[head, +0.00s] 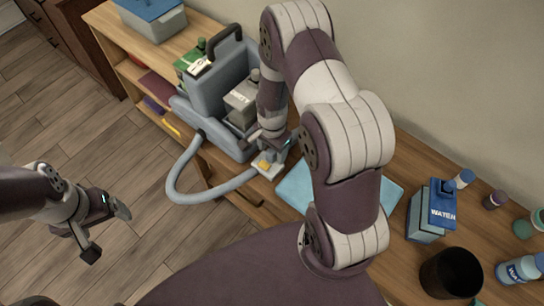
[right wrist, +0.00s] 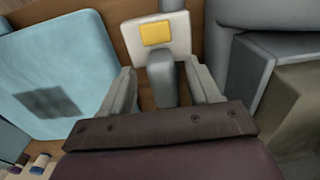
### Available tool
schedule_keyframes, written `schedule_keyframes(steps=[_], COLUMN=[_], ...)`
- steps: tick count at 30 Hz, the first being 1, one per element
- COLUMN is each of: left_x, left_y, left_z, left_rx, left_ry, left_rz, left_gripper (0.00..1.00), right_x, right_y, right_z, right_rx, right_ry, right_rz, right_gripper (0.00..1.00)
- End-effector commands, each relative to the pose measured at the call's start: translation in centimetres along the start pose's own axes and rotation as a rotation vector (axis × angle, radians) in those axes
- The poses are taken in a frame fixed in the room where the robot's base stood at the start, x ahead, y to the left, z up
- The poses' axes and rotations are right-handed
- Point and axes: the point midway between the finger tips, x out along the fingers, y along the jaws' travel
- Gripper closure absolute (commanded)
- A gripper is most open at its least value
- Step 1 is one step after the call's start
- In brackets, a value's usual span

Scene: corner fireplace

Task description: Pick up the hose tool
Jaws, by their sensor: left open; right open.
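The hose tool is a pale square head with a yellow patch (head: 267,165), joined to the grey-blue hose (head: 225,186) of a grey-blue machine (head: 218,90). In the right wrist view the hose tool (right wrist: 162,80) shows its grey handle between the two fingers, with the pale head and yellow patch beyond. My right gripper (right wrist: 162,92) is open, with one finger on each side of the handle. Small gaps seem to show beside it. In the head view my right gripper (head: 272,138) is just above the tool, partly hidden by my arm. My left gripper (head: 106,231) is open and empty over the floor.
A light blue cloth (head: 295,186) lies beside the tool on the wooden counter; it also shows in the right wrist view (right wrist: 55,65). A blue WATER carton (head: 430,212), a black cup (head: 450,272) and several bottles stand to the right. The wall is close behind.

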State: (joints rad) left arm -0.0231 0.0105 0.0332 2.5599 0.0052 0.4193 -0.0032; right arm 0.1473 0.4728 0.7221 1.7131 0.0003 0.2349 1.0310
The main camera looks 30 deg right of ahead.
Motion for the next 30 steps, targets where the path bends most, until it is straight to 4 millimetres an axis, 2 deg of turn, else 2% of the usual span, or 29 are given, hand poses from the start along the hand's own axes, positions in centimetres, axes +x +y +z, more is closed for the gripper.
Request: schedule_keyframes(steps=[3,9,11,15,25,30], left_x=[-0.1,0.0,0.0,0.0,0.0,0.3], left_y=[0.0,0.0,0.0,0.0,0.0,0.0], left_z=[0.0,0.0,0.0,0.0,0.0,0.0], left_rx=[0.0,0.0,0.0,0.0,0.0,0.0], left_ry=[-0.001,-0.001,-0.001,-0.001,-0.001,-0.001], left_rz=[0.0,0.0,0.0,0.0,0.0,0.0], left_gripper=[0.15,0.15,0.15,0.15,0.15,0.15], right_x=[1.2,1.4,1.4,1.3,1.0,-1.0], right_y=[0.0,0.0,0.0,0.0,-0.1,-0.1], right_z=[0.0,0.0,0.0,0.0,-0.1,-0.1], right_rx=[0.0,0.0,-0.001,-0.001,-0.001,-0.001], right_ry=[0.0,0.001,0.001,0.001,0.002,0.003], right_rz=[-0.001,-0.002,-0.002,-0.002,-0.004,-0.006], right_gripper=[0.38,0.38,0.55,1.0,1.0,1.0])
